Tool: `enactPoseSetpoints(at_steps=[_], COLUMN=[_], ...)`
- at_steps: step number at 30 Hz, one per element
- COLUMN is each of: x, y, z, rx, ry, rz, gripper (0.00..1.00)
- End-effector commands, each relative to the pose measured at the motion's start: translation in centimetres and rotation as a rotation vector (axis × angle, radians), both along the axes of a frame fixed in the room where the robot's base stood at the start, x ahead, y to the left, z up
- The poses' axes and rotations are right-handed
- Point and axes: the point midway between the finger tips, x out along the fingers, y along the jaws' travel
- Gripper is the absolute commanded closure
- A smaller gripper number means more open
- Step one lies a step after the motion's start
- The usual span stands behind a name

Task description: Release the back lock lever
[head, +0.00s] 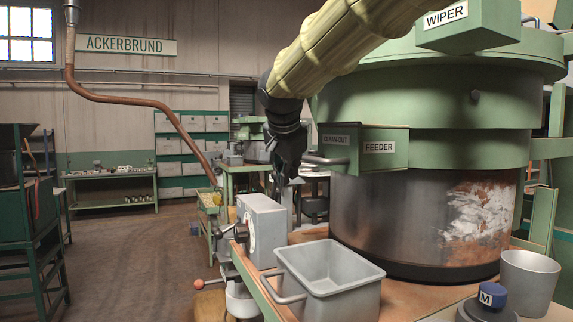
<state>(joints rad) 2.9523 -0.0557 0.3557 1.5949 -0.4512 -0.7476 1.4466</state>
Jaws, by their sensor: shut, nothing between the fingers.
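My gripper (286,182) is black, points down and looks shut and empty. A lever with an orange ball knob (198,285) sticks out left, low beside the grey box. A dark knob (241,233) sits on the grey box (264,222). No part is labelled as the back lock lever, so I cannot tell which one it is.
The large green and steel hopper drum (420,215) fills the right side. A grey open bin (330,290) stands on the bench in front, with a grey cup (530,280) and a blue-topped M knob (492,296) to its right. Open floor lies left.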

Motion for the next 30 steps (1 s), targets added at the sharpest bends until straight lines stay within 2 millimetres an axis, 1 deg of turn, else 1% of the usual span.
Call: enactPoseSetpoints(at_steps=[8,10,18,24,30], x=[2.3,3.0,5.0,5.5,5.5], y=[-0.3,0.3,1.6,1.9,2.0], z=[-2.6,-2.1,-1.8,-1.7,-1.8], rx=[0.0,0.0,-0.001,0.0,0.0], ry=[0.002,-0.001,-0.001,-0.002,-0.001], rz=[0.0,0.001,0.001,0.0,0.0], gripper=[1.0,1.0,1.0,1.0,1.0])
